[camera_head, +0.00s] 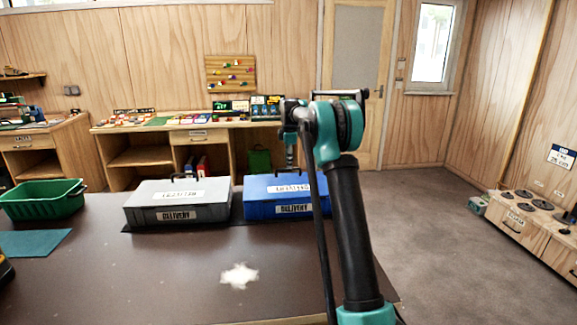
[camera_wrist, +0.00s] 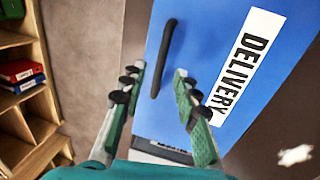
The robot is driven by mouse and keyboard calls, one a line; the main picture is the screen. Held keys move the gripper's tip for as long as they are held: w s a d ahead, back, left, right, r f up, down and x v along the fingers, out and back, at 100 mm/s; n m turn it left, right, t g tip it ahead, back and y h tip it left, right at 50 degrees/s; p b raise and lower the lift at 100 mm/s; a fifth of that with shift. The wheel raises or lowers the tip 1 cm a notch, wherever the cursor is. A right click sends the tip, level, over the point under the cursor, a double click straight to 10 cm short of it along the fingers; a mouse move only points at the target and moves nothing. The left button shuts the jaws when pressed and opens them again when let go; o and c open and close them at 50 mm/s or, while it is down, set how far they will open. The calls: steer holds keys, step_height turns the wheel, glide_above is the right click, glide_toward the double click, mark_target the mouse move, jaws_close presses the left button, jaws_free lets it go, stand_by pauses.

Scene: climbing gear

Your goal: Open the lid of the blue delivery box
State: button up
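The blue delivery box (camera_head: 257,203) stands on the dark table with its lid closed, a dark handle on top and a white DELIVERY label on its front. My arm hides its right part in the head view. In the wrist view the blue box (camera_wrist: 205,50) fills the middle, with its dark handle (camera_wrist: 163,58) running lengthwise. My gripper (camera_wrist: 158,82) is open above the lid, its green-padded fingers on either side of the handle's near end. I cannot tell whether the fingers touch it. In the head view my gripper is mostly hidden by my arm.
A grey delivery box (camera_head: 150,214) stands just left of the blue one. A green crate (camera_head: 42,205) and a teal mat (camera_head: 32,243) lie farther left on the dark table (camera_head: 150,285). Shelves (camera_wrist: 20,110) show beyond the box.

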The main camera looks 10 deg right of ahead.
steer(key=shift+w+f, duration=0.25)
steer(key=shift+f, duration=0.85)
jaws_close()
